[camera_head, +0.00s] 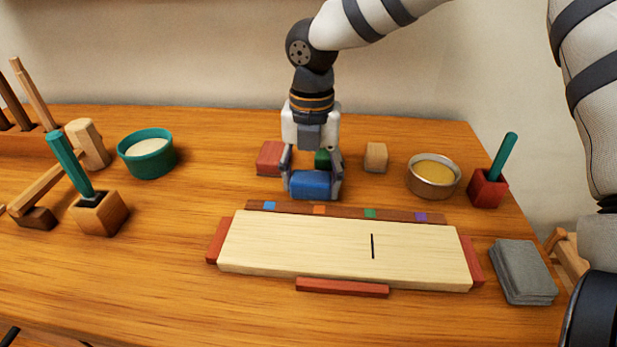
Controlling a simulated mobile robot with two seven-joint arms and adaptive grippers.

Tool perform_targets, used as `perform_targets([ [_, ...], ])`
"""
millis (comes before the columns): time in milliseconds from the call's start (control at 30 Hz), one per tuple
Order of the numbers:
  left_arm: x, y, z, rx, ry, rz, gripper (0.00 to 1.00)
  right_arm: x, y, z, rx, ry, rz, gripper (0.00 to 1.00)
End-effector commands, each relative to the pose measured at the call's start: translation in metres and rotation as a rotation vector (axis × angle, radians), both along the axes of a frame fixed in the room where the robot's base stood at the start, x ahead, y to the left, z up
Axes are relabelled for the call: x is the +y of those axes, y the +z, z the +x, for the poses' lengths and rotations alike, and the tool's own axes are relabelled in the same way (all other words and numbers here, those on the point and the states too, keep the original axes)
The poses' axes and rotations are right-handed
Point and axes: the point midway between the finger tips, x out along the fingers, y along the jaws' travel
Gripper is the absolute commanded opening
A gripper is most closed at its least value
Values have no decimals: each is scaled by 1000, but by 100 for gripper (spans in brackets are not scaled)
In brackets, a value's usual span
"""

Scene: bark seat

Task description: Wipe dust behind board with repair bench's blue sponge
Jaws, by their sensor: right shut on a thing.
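My right gripper (312,188) points down behind the board and is shut on the blue sponge (311,184). The sponge is low, at or just above the tabletop; I cannot tell whether it touches. The board (300,245) is a pale plank with a dark line on its right half and red end pieces. It lies in front of the sponge, with a brown strip (342,212) bearing coloured squares along its far edge. I cannot make out any dust behind the board. My left gripper is not in view.
Red (269,158), green (322,158) and tan (376,157) blocks stand close behind the sponge. A yellow-filled bowl (433,178) and red holder (488,188) are right; a teal bowl (147,156) is left. Grey sheets (523,271) lie front right.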

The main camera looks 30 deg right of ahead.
Motion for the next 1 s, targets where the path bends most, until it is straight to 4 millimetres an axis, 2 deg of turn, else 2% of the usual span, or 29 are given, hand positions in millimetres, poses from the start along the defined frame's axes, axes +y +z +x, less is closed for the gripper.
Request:
perform_targets([
  [433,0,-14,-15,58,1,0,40,33,-5,24,6,0,1,35],
  [767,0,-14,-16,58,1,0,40,36,-3,27,2,0,2,35],
  [867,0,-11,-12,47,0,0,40,36,6,27,-4,-1,2,35],
  [1000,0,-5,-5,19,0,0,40,36,27,27,-9,-1,2,35],
])
